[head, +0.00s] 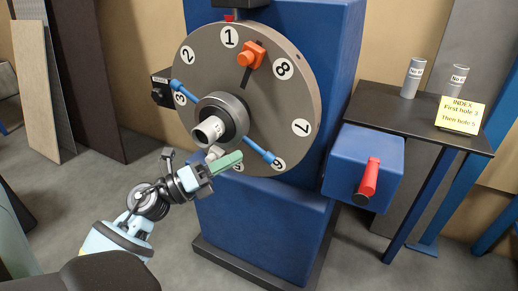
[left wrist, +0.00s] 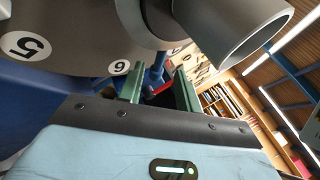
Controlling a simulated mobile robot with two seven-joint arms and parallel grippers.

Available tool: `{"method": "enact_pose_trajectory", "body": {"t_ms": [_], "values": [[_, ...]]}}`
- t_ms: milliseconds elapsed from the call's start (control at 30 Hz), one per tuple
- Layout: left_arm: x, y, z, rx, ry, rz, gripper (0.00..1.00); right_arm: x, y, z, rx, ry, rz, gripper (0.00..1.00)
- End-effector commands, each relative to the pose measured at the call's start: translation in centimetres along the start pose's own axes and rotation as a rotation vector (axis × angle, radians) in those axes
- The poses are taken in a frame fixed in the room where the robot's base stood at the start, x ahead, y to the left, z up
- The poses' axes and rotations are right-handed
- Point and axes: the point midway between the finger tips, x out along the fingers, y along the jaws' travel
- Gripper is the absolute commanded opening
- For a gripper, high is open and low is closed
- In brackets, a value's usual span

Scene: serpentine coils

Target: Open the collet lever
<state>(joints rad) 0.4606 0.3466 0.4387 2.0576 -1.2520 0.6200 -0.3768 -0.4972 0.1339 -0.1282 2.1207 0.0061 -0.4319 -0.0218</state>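The large grey dial (head: 277,123) with numbered discs stands on the blue machine. Its hub holds a dark collar and a pale tube (head: 207,131), also large in the left wrist view (left wrist: 232,22). A small pale knob (head: 214,152) shows just below the tube. No part is labelled as the collet lever; I cannot tell which it is. A red handle (head: 369,178) sits on the blue box at right. My left gripper (head: 230,161) is in front of the dial's lower part, below the hub. Its green fingers (left wrist: 159,78) are apart, with nothing visibly held. My right gripper is out of view.
Blue rods (head: 260,152) reach out from the hub toward 3 and 6. An orange clamp (head: 250,55) sits near the dial's top. A dark table (head: 400,108) at right bears two grey cylinders (head: 413,77) and a yellow sign (head: 462,114).

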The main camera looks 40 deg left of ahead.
Motion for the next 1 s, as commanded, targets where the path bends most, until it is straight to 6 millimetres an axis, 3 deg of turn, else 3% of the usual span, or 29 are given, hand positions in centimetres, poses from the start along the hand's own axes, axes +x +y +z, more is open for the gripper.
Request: {"method": "enact_pose_trajectory", "body": {"t_ms": [400, 833, 1000], "values": [[5.8, -0.1, 0.1, -0.002, -0.002, -0.002, 0.34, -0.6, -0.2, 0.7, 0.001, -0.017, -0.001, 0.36], [6.7, 0.0, -0.1, -0.003, -0.001, 0.0, 0.34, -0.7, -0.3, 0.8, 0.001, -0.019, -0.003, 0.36], [6.7, 0.0, -0.1, -0.003, -0.001, 0.0, 0.12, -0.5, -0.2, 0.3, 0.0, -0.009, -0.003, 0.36]]}}
